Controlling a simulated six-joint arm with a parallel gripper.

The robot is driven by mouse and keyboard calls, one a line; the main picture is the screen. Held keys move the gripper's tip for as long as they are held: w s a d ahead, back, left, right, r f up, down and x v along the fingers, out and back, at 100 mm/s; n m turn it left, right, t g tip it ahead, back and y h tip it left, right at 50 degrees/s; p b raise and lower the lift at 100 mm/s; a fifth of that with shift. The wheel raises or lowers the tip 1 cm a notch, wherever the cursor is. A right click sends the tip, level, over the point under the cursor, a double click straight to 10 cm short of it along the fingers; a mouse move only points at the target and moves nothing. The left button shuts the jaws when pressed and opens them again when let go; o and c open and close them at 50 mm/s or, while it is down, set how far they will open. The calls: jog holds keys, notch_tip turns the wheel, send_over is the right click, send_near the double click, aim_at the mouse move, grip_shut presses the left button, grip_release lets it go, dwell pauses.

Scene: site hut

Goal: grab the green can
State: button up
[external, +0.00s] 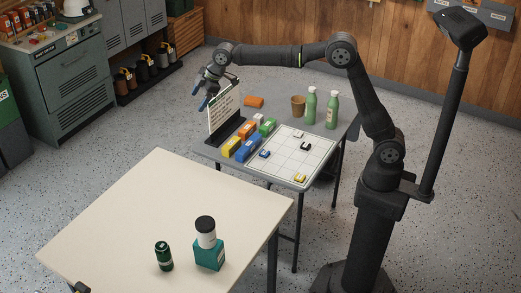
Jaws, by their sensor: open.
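A dark green can (164,256) stands upright on the cream table (130,205) in the foreground, near its front edge. It is just left of a teal bottle with a dark cap (209,255) and looks apart from it. My gripper (202,97) is open, with blue-tipped fingers, above the left end of the grey table (205,150) behind. It is beside a white lettered board (224,112), far from the can. I cannot tell whether it touches the board.
The grey table holds a white grid board (290,160), several coloured blocks (245,148), two green bottles (332,108), a brown cup (298,106) and an orange item (254,102). Most of the cream table is clear. A dark object (80,287) shows at its front left corner.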

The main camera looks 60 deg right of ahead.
jog(key=s+a+f+n+g, duration=0.1)
jog(key=s+a+f, duration=0.15)
jog(key=a, duration=0.55)
jog(key=s+a+f+n+g+y, duration=0.1)
jog(key=a+f, duration=0.2)
jog(key=a, duration=0.4)
jog(key=s+a+f, duration=0.1)
jog(key=a+f, duration=0.2)
jog(key=a, duration=0.5)
jog(key=n+g+y, duration=0.1)
jog(key=n+g, duration=0.1)
jog(key=g, duration=0.1)
send_near(164, 245)
jog(key=shift+d+x, duration=0.15)
jog(key=shift+x, duration=3.05)
jog(key=shift+d+x, duration=0.15)
jog(key=shift+x, duration=3.1)
jog(key=shift+w, duration=0.2)
jog(key=c, duration=1.3)
